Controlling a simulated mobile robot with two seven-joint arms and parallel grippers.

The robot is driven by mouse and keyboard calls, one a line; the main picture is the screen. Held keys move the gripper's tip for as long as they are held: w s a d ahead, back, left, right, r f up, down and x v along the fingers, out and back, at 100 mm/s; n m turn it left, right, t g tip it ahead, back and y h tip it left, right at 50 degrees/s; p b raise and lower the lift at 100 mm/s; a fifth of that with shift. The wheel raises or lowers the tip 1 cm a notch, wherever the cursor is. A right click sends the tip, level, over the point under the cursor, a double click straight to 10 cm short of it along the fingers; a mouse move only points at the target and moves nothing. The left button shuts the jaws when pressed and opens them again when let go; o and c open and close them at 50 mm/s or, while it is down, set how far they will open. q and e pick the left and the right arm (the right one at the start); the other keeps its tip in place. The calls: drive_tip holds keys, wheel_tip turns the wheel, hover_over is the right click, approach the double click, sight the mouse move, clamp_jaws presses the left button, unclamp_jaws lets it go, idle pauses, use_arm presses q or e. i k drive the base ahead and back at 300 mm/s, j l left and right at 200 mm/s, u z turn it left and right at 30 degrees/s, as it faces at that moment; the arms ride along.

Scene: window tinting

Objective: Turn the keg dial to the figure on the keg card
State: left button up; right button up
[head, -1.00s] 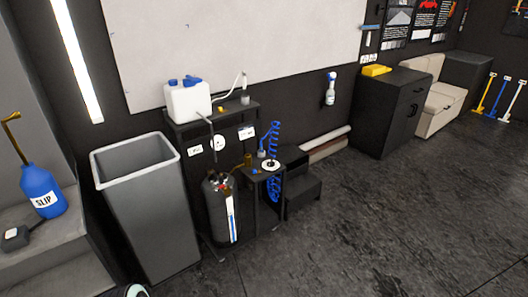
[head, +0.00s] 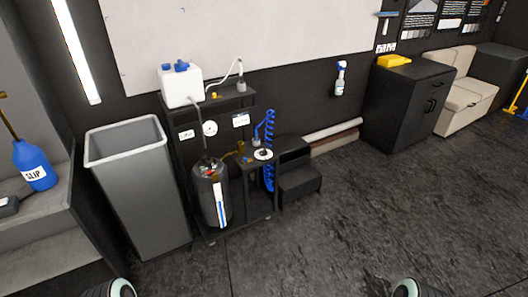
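The dark keg (head: 207,190) stands upright on the low black cart (head: 211,239), with a white and blue strip on its side and red and brass fittings on top. A round white dial or gauge (head: 210,128) is on the cart's back panel above the keg. A small white card (head: 186,135) is left of it and a larger one (head: 241,120) is to its right. Their print is too small to read, and I cannot tell which is the keg card. Neither gripper shows; only rounded parts of my arms appear at the bottom edge.
A white jug (head: 181,90) stands on the cart's top shelf. A grey bin (head: 140,190) stands close at the cart's left. A blue coiled hose (head: 269,150) and black steps (head: 299,180) are on its right. The floor in front (head: 330,240) is clear.

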sight(263, 153)
drive_tip(key=i+l+u, duration=0.1)
drive_tip(key=u, duration=0.5)
drive_tip(key=i+l+u, duration=0.45)
drive_tip(key=l, duration=0.15)
drive_tip(key=l+u, duration=0.25)
drive_tip(key=i+l, duration=0.15)
drive_tip(key=l, duration=0.2)
drive_tip(key=i+l+u, duration=0.1)
drive_tip(key=l, duration=0.25)
drive_tip(key=i+l, duration=0.15)
drive_tip(key=l, duration=0.2)
drive_tip(key=i+l, duration=0.15)
drive_tip(key=l, duration=0.2)
drive_tip(key=i+l+u, duration=0.1)
drive_tip(key=l, duration=0.25)
drive_tip(key=i+l, duration=0.15)
drive_tip(key=l, duration=0.25)
